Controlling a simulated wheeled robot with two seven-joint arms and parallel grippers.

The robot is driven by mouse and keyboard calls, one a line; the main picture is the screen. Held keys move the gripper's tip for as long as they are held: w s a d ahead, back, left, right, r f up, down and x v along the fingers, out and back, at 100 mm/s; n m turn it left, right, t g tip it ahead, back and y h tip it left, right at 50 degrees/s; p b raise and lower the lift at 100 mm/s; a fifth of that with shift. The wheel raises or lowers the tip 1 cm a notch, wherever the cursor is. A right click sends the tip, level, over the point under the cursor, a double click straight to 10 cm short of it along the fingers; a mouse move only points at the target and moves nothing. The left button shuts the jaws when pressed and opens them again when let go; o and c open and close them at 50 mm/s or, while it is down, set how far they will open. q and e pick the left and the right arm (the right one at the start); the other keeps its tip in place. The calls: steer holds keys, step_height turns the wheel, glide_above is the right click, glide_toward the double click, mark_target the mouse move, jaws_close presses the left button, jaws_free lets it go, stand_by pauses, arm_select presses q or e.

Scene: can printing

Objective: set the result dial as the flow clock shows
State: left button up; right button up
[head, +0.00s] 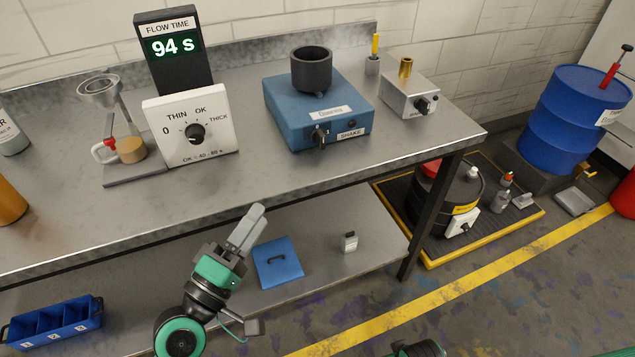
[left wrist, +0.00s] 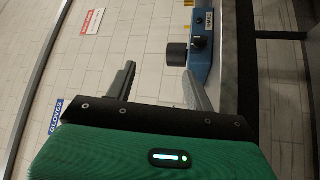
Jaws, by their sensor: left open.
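I cannot tell clearly where the knob points. My left gripper (head: 250,228) is open and empty, in front of the bench edge, below and right of the dial and apart from it. Its two spread fingers (left wrist: 158,85) show in the left wrist view.
Left of the dial stands a funnel stand (head: 100,90) with a cup. To its right are a blue shaker (head: 318,108) with a dark pot and a grey box (head: 409,97). The bench's front strip is clear. A lower shelf (head: 345,275) lies beneath.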

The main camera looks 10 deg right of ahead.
mark_target(196, 138)
arm_select(q)
steer(key=w+a+r+n+t+y, duration=0.2)
steer(key=a+r+n+t+y, duration=0.2)
steer(key=n+y, duration=0.5)
steer(key=w+a+r+n+t+y, duration=0.3)
steer(key=r+n+t+y, duration=0.1)
steer(key=n, duration=0.9)
steer(key=w+a+f+n+g+y, duration=0.2)
steer(key=w+f+n+g+y, duration=0.4)
steer(key=n, duration=0.7)
steer(key=shift+g+h, duration=0.7)
steer(key=x, duration=0.4)
steer(key=f+p+x, duration=0.1)
steer(key=x, duration=0.6)
steer(key=shift+w+a+f+p, duration=0.25)
steer(key=shift+w+p, duration=0.05)
steer(key=shift+p, duration=0.05)
arm_select(e)
steer(key=s+d+f, duration=0.1)
steer(key=s+f, duration=0.4)
steer(key=f, duration=0.6)
steer(key=s+f+g, duration=0.1)
steer(key=s+f, duration=0.4)
steer(key=f, duration=0.6)
steer(key=shift+d+f, duration=0.3)
steer(key=shift+d, duration=0.1)
arm_select(q)
steer(key=c, duration=1)
